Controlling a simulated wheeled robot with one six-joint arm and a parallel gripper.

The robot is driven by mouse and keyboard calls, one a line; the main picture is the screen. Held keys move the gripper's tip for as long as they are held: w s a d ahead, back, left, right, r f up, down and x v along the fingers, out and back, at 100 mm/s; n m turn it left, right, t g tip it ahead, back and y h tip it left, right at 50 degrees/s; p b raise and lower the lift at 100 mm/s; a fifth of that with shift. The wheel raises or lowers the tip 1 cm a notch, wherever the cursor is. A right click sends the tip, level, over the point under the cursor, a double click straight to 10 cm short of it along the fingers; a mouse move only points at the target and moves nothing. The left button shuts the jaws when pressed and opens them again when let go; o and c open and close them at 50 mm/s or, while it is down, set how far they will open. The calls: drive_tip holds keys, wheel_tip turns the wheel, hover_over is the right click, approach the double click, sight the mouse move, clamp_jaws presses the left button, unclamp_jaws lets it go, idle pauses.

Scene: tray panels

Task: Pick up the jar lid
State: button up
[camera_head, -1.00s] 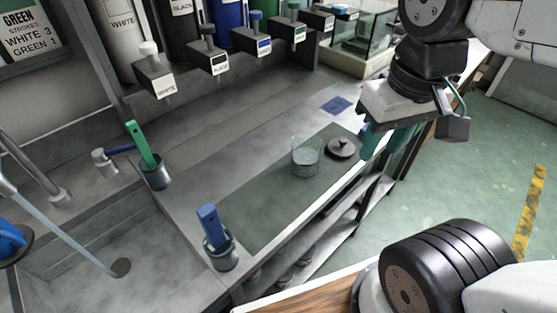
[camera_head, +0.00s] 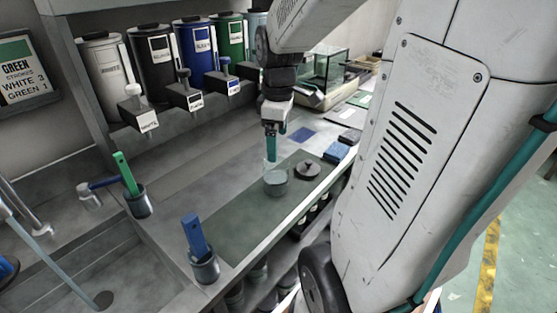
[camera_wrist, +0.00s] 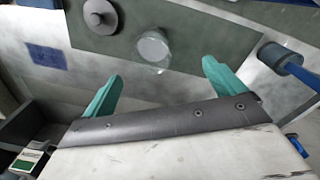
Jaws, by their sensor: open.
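The jar lid (camera_head: 307,169) is a dark grey disc with a small knob, lying flat on the dark green mat (camera_head: 240,215), right of a clear glass jar (camera_head: 276,184). In the wrist view the lid (camera_wrist: 100,17) is at the top left, outside the span of the fingers, and the jar (camera_wrist: 152,46) is near top centre. My gripper (camera_head: 271,158) points down with teal fingers just beyond or above the jar; its exact height is unclear. In the wrist view my gripper (camera_wrist: 163,72) has its fingers wide apart with nothing between the tips.
A cup with a blue-handled tool (camera_head: 205,266) and another with a green-handled tool (camera_head: 138,203) stand at left. Labelled paint dispensers (camera_head: 187,98) line the back. Blue pads (camera_head: 336,152) lie right of the lid. A glass tank (camera_head: 325,72) stands at back right.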

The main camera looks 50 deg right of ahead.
sight(309, 161)
drive_tip(key=d+f+n, duration=0.1)
drive_tip(key=d+f, duration=0.1)
drive_tip(key=d, duration=0.2)
drive_tip(key=d+f+n, duration=0.1)
drive_tip(key=d+f, duration=0.2)
drive_tip(key=d, duration=0.2)
drive_tip(key=d+f+n, duration=0.1)
drive_tip(key=d+f, duration=0.1)
drive_tip(key=d, duration=0.2)
drive_tip(key=shift+w+d+f+n, duration=0.15)
drive_tip(key=shift+d+f+n, duration=0.05)
drive_tip(key=shift+f+n, duration=0.1)
drive_tip(key=f, duration=0.7)
drive_tip(key=shift+d+f, duration=0.2)
drive_tip(key=shift+f, duration=0.15)
drive_tip(key=c, duration=1.1)
